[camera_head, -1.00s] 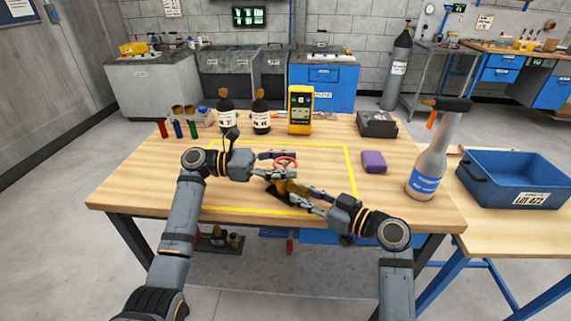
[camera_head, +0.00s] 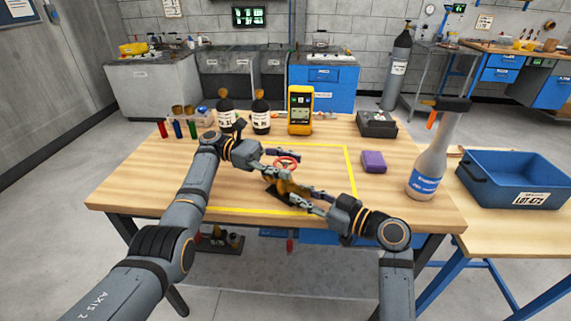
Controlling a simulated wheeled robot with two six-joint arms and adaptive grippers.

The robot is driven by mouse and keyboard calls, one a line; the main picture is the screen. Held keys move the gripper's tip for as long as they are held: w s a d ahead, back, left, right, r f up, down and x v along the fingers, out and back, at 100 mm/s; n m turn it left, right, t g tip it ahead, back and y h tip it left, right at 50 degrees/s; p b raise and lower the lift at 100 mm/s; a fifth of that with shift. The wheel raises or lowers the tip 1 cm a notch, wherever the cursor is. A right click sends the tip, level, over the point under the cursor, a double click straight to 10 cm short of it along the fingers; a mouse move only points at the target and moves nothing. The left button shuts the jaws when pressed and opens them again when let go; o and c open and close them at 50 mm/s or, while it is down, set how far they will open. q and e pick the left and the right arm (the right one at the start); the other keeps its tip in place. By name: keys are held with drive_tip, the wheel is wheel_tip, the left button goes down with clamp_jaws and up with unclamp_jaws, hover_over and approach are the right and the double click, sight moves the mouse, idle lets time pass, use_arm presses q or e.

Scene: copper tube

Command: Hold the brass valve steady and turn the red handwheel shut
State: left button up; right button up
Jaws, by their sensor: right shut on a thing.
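The brass valve (camera_head: 284,187) stands on a dark base inside the yellow-outlined area of the wooden table, with the red handwheel (camera_head: 287,161) on top. My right gripper (camera_head: 291,191) comes in from the lower right and is shut on the valve body, partly hiding it. My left gripper (camera_head: 289,164) is open at the height of the handwheel. One finger is on the far side of the wheel and the other on the near side. Whether either finger touches the rim is too small to tell.
A yellow meter (camera_head: 300,110), two dark bottles (camera_head: 261,113) and small coloured tubes line the table's back. A purple block (camera_head: 373,162), a black box (camera_head: 377,124) and a tall grey bottle (camera_head: 429,167) stand right. A blue bin (camera_head: 517,178) sits on the side table.

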sight(285, 163)
use_arm(q)
drive_tip(key=o, duration=0.5)
wheel_tip(285, 163, up, 10)
drive_tip(key=shift+f, duration=0.1)
idle(0.4)
